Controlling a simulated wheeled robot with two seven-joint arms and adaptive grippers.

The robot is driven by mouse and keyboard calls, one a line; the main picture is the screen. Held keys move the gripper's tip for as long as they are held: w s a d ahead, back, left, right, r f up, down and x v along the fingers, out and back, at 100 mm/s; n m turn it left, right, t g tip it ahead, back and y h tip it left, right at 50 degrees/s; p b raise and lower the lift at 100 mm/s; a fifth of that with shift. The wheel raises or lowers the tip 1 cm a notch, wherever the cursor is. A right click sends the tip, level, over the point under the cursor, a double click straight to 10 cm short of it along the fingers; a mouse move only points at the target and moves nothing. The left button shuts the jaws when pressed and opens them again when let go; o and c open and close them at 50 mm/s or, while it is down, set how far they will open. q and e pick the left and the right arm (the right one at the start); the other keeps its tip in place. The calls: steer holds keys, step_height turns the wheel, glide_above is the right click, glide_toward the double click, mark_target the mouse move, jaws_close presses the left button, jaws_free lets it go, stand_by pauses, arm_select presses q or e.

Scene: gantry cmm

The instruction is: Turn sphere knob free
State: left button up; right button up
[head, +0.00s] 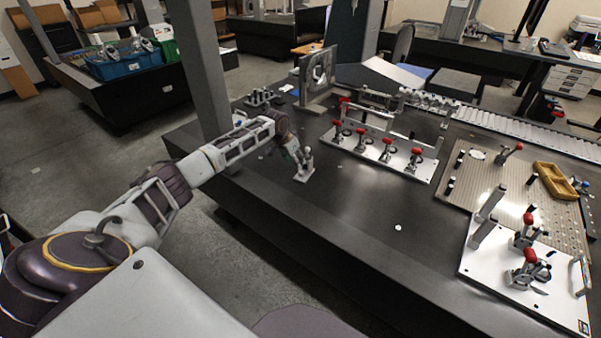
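My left arm reaches in from the left over the dark table (350,240). Its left gripper (301,157) is at a small pale stand (304,175) with a light flat base on the table top. A sphere knob cannot be made out for certain; the upper part of the stand is small and partly covered by the gripper. I cannot tell whether the fingers touch it or are shut. My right gripper is not in view.
Behind stands an upright grey plate (318,76). To the right are a white fixture plate (385,155) with red-tipped clamps, a perforated plate (500,192) with a yellow tray (553,182), and another clamp plate (520,280). The table's front middle is mostly clear.

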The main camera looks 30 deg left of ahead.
mark_target(301, 173)
arm_select(q)
steer(key=x, duration=0.4)
steer(key=shift+f, duration=0.1)
steer(key=shift+b+x, duration=0.35)
steer(key=shift+x, duration=0.45)
steer(key=shift+w+f, duration=0.3)
steer(key=shift+f, duration=0.3)
steer(key=shift+w+d+f, duration=0.15)
steer(key=shift+w+f, duration=0.05)
steer(key=shift+f, duration=0.35)
steer(key=shift+w+f+b, duration=0.15)
steer(key=shift+f+b, duration=0.2)
steer(key=shift+f, duration=0.05)
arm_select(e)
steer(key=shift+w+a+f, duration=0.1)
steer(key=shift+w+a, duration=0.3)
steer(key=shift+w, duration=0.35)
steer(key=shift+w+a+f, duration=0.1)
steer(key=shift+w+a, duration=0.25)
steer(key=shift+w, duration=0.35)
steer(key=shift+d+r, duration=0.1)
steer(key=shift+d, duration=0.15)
arm_select(q)
jaws_close()
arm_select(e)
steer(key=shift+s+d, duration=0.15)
